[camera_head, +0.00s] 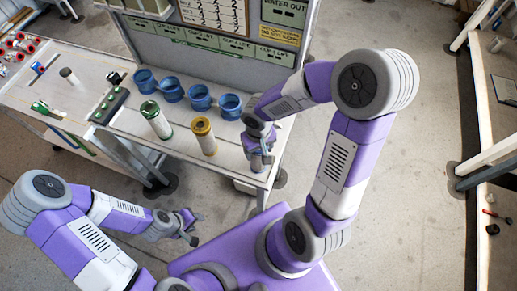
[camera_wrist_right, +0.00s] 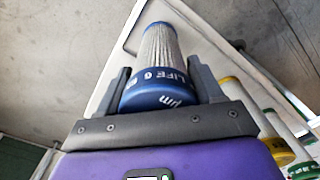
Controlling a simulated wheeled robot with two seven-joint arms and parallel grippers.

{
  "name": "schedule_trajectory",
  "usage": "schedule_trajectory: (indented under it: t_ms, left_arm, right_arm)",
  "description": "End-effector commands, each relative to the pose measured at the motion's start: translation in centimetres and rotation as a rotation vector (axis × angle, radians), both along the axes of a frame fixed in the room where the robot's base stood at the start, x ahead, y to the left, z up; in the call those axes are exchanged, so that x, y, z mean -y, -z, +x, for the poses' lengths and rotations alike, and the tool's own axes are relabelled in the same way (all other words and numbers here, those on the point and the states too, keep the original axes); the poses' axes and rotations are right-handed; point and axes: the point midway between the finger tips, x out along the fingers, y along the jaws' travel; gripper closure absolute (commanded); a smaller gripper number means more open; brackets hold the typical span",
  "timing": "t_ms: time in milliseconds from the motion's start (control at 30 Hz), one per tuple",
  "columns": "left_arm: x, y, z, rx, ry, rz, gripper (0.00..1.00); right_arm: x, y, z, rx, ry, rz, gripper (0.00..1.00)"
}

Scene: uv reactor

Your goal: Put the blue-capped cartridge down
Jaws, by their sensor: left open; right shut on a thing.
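The blue-capped cartridge (camera_wrist_right: 162,65) has a pleated white body and a blue collar with white lettering. It sits between the fingers of my right gripper (camera_wrist_right: 163,85) in the right wrist view. In the head view my right gripper (camera_head: 262,160) is low at the right front corner of the bench (camera_head: 232,172), and the cartridge is mostly hidden there. I cannot tell whether the cartridge touches the bench top. My left gripper (camera_head: 187,226) is open and empty, in front of the bench and away from it.
A yellow-capped cartridge (camera_head: 204,137) and a green-capped cartridge (camera_head: 157,120) stand on the bench left of my right gripper. Several blue ring holders (camera_head: 172,91) line the back, below a labelled panel (camera_head: 215,38).

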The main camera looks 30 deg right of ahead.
Motion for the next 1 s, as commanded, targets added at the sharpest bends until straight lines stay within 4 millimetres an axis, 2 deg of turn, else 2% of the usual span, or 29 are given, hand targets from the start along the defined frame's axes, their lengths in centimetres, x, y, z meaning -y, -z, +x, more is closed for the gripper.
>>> schedule_trajectory:
  t_ms: [367, 400, 533, 867, 1000]
  left_arm:
    - [0.0, 0.6, 0.0, 0.000, 0.000, 0.000, 0.57]
    - [0.0, 0.4, 0.0, 0.000, 0.000, 0.000, 0.57]
    - [0.0, 0.4, 0.0, 0.000, 0.000, 0.000, 0.57]
    - [0.0, 0.1, 0.0, 0.000, 0.000, 0.000, 0.57]
    - [0.0, -0.6, 0.0, 0.000, 0.000, 0.000, 0.57]
  right_arm:
    - [0.0, 0.4, 0.1, 0.002, 0.000, 0.000, 0.69]
    - [0.0, 0.3, 0.0, 0.002, 0.000, 0.000, 0.28]
    - [0.0, 0.3, 0.0, 0.002, 0.000, 0.000, 0.09]
    - [0.0, 0.1, 0.0, 0.001, 0.000, 0.000, 0.09]
    - [0.1, -1.5, 0.1, 0.006, 0.003, -0.001, 0.09]
